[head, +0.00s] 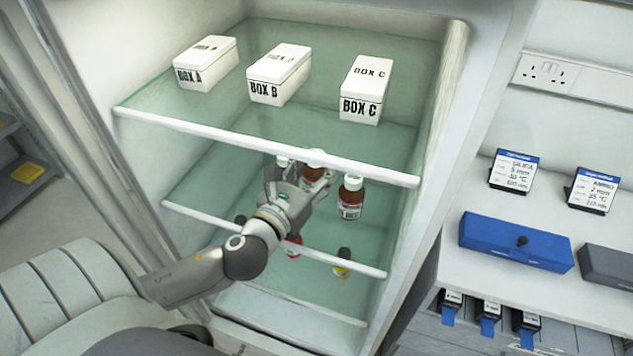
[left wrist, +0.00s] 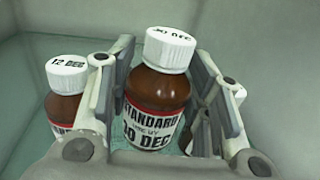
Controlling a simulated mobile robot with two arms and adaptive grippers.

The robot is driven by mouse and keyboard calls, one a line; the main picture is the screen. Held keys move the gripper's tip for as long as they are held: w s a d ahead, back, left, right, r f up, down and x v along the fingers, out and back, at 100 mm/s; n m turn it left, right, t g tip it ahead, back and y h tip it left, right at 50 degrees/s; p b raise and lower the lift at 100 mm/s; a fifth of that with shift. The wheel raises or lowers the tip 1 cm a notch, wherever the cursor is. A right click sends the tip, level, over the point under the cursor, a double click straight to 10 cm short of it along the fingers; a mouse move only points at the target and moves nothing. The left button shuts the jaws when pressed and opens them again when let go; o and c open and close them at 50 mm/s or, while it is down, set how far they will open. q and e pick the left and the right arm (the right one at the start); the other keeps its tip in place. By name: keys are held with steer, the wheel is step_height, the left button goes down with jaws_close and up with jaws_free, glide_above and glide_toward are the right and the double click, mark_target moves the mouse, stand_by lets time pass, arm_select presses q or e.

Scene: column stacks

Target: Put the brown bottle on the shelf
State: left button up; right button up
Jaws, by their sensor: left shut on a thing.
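My left gripper (head: 300,184) reaches into the open cabinet over its middle shelf (head: 195,209). In the left wrist view, my left gripper (left wrist: 160,88) is shut on a brown bottle (left wrist: 158,90) with a white cap and a label reading STANDARD, 30 DEC. This bottle (head: 313,166) is partly hidden by the gripper in the head view. It looks upright; I cannot tell whether its base touches the shelf. A similar bottle with a 12 DEC cap (left wrist: 67,76) stands at the left in the wrist view. Another brown bottle (head: 351,198) stands to the right. My right gripper is not in view.
The upper glass shelf (head: 270,141) holds BOX A (head: 205,64), BOX B (head: 279,75) and BOX C (head: 366,90). Small bottles, one with a yellow label (head: 342,265), stand on a lower shelf. A counter at the right bears a blue case (head: 490,240).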

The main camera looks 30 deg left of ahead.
arm_select(q)
step_height(320, 180, down, 3)
steer(key=shift+r+b, duration=0.1)
steer(key=shift+b, duration=0.2)
steer(key=shift+w+f, duration=0.2)
steer(key=shift+f, duration=0.3)
steer(key=shift+f, duration=0.15)
steer(key=o, duration=0.9)
steer(key=shift+c, duration=0.2)
steer(key=shift+s, duration=0.1)
steer(key=s+b, duration=0.1)
steer(key=s, duration=0.2)
steer(key=s+b, duration=0.1)
steer(key=s, duration=0.1)
steer(key=s+b, duration=0.1)
steer(key=s, duration=0.2)
steer(key=shift+s+d+f, duration=0.1)
steer(key=shift+s+d, duration=0.15)
steer(key=shift+s, duration=0.1)
steer(key=shift+s+r+p, duration=0.25)
steer(key=shift+s+p, duration=0.2)
steer(key=shift+s, duration=0.45)
steer(key=shift+s+d, duration=0.1)
steer(key=shift+s, duration=0.55)
